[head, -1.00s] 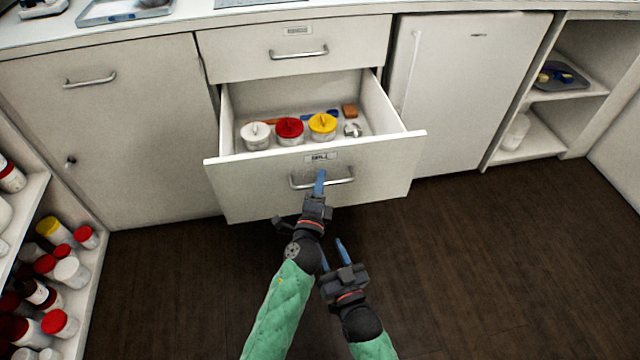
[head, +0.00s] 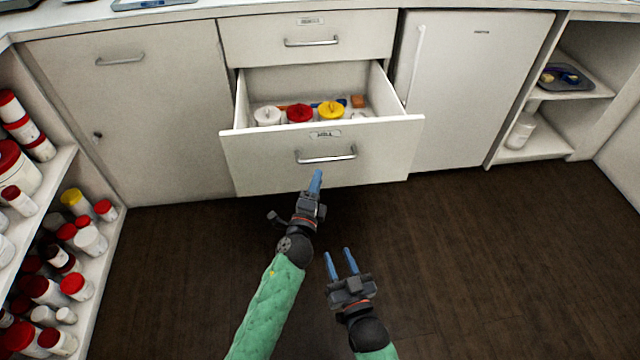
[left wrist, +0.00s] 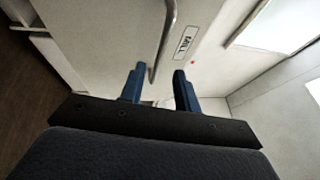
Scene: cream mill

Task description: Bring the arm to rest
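My left gripper (head: 315,182) is just below and in front of the handle (head: 326,156) of the open drawer (head: 370,165). In the left wrist view, its two blue fingers (left wrist: 158,88) stand apart with nothing between them, and the handle (left wrist: 165,45) lies beyond the tips. My right gripper (head: 341,264) is lower, over the floor, with its fingers apart and empty. The drawer holds a white-lidded jar (head: 267,116), a red-lidded jar (head: 299,114) and a yellow-lidded jar (head: 331,111).
A shelf unit (head: 112,235) with many jars and bottles stands at the left. A closed white fridge-like door (head: 470,90) is right of the drawer, beside an open shelf with a tray (head: 565,78). The dark floor (head: 490,260) at the right is clear.

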